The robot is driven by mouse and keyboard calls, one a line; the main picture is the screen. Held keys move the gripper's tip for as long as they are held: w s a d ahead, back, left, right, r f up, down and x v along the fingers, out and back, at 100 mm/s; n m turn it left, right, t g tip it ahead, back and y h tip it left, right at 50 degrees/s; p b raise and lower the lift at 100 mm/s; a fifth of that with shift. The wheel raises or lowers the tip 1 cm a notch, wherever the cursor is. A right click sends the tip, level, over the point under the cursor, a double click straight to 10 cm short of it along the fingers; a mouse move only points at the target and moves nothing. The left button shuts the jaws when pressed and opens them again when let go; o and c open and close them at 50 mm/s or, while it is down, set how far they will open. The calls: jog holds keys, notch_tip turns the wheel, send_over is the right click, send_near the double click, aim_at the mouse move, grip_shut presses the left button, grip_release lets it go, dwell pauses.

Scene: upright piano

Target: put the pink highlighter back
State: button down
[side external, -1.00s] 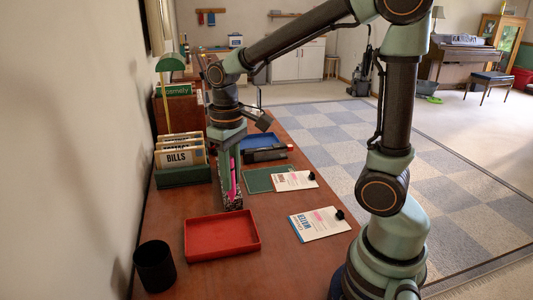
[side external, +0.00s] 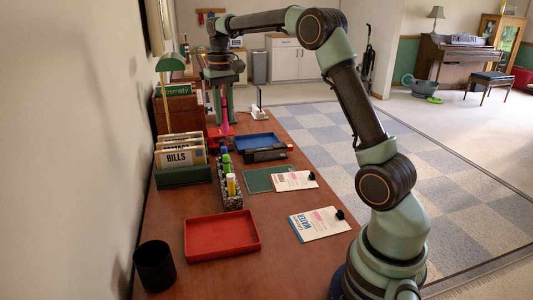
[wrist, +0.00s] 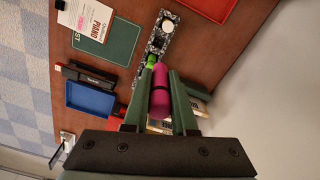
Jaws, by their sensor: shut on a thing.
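My gripper (side external: 223,118) is shut on the pink highlighter (side external: 225,127) above the far part of the desk, well beyond the holder. In the wrist view the pink highlighter (wrist: 160,103) lies between the two fingers of my gripper (wrist: 160,80). The speckled black-and-white holder (side external: 232,202) stands on the desk behind the red tray, with a yellow highlighter (side external: 231,185) and a green one (side external: 226,163) upright in it. The holder also shows in the wrist view (wrist: 150,62).
A red tray (side external: 221,251), a black cup (side external: 155,266) and a file box (side external: 183,176) stand along the desk. A green mat (side external: 258,180), papers (side external: 318,225), a black stapler-like object (side external: 265,154) and a blue tray (side external: 257,139) lie to the right.

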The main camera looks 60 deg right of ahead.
jog(key=shift+d+f, duration=0.15)
jog(key=shift+f, duration=0.15)
notch_tip(320, 180, down, 19)
jog(key=shift+f, duration=0.15)
jog(key=shift+f, duration=0.2)
jog(key=c, duration=0.7)
grip_release()
jog(key=shift+r, duration=0.1)
